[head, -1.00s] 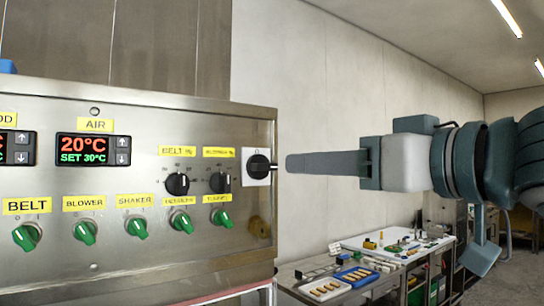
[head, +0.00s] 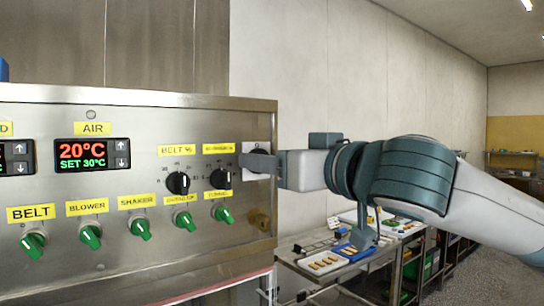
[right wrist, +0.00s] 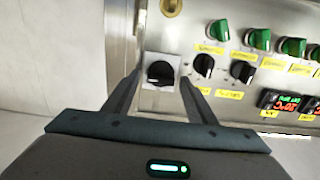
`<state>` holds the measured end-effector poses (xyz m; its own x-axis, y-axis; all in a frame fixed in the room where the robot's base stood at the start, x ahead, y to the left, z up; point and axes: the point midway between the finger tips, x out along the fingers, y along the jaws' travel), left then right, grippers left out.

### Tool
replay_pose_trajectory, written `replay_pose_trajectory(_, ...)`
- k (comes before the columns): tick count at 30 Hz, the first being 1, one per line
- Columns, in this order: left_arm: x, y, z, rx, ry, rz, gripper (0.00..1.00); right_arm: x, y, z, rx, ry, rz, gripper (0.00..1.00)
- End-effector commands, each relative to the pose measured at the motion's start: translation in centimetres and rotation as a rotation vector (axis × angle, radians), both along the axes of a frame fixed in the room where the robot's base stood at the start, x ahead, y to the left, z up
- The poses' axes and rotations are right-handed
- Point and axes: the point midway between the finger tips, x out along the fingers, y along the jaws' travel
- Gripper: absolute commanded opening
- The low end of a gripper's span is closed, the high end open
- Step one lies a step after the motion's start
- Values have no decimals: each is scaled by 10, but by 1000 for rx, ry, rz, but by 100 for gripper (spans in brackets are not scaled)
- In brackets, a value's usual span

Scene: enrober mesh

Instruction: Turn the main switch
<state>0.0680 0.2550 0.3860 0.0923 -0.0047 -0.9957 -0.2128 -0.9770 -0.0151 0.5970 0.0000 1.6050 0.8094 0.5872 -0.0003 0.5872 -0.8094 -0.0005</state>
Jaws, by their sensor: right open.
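The main switch is a black rotary knob on a pale square plate (head: 254,147) at the right end of the steel control panel. In the right wrist view the knob (right wrist: 160,72) shows clearly on its plate. My right gripper (head: 248,162) reaches in from the right, and its fingers partly cover the switch in the head view. In the right wrist view my right gripper (right wrist: 159,82) is open, with one finger on each side of the knob and a gap to both. I cannot tell whether the fingertips touch the plate. My left gripper is not in view.
Two black dials (head: 178,183) sit left of the switch, above a row of green knobs (head: 141,228). A brass lock (head: 259,221) lies below the switch. A bench with trays (head: 325,262) stands at the back right. A bare wall is behind my right arm.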

Motion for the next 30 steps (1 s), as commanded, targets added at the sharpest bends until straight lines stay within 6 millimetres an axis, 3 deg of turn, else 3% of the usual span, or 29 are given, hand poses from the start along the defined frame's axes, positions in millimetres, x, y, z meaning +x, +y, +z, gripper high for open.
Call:
replay_pose_trajectory(5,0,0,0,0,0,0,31,0,0,0,0,0,0,49)
replay_pose_trajectory(10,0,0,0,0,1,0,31,0,0,0,0,0,0,10)
replay_pose_trajectory(30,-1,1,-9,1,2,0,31,-1,1,-1,-119,-89,2,10)
